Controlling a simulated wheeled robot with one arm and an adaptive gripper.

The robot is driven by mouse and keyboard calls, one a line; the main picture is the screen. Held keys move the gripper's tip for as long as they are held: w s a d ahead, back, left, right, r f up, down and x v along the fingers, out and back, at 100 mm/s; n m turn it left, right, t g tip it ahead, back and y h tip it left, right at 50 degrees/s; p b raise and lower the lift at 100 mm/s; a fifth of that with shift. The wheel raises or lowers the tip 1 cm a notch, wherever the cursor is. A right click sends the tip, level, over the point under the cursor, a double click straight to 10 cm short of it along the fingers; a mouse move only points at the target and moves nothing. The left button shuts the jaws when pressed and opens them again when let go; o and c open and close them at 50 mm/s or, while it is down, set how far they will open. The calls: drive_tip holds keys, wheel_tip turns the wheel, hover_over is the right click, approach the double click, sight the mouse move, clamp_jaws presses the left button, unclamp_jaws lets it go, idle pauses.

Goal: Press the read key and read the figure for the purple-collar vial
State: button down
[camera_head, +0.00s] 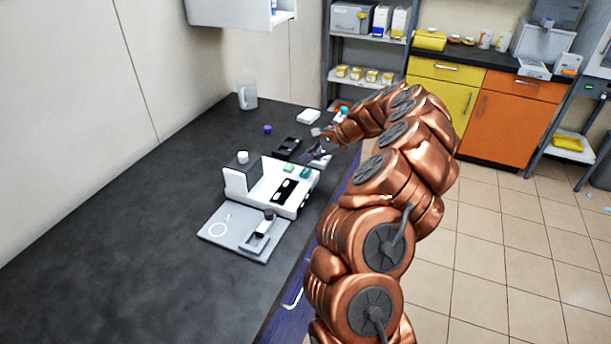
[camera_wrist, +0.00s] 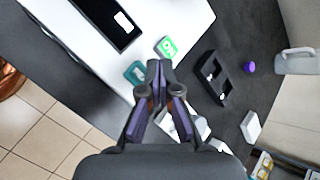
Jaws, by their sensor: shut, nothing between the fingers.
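A white instrument (camera_head: 268,187) stands on the dark bench, with a dark panel (camera_wrist: 108,18) bearing a small white rectangle; no figure is legible. A bright green key (camera_wrist: 166,47) with a white mark and a teal key (camera_wrist: 135,72) sit at its edge; which is the read key I cannot tell. My gripper (camera_wrist: 158,68) is shut and empty, its tips beside the two keys in the wrist view; contact cannot be told. In the head view my gripper (camera_head: 319,151) is just beyond the instrument. A small purple object (camera_head: 267,129) stands on the bench; whether it is the purple-collar vial is unclear.
A black rack (camera_wrist: 211,78) lies beside the instrument, with a white block (camera_head: 308,117) further back. A jug (camera_head: 247,94) stands at the back. A grey plate (camera_head: 222,238) with a small stand lies in front. The bench's left side is clear.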

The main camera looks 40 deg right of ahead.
sight(308, 172)
drive_tip(key=shift+f, duration=0.8)
drive_tip(key=shift+f, duration=0.1)
idle(0.8)
drive_tip(key=shift+f+b, duration=0.35)
drive_tip(key=shift+f, duration=0.4)
idle(0.7)
drive_tip(key=shift+r, duration=0.85)
drive_tip(key=shift+r+p, duration=0.1)
drive_tip(key=shift+p, duration=0.2)
drive_tip(key=shift+r+p, duration=1.1)
drive_tip(key=shift+r, duration=1.3)
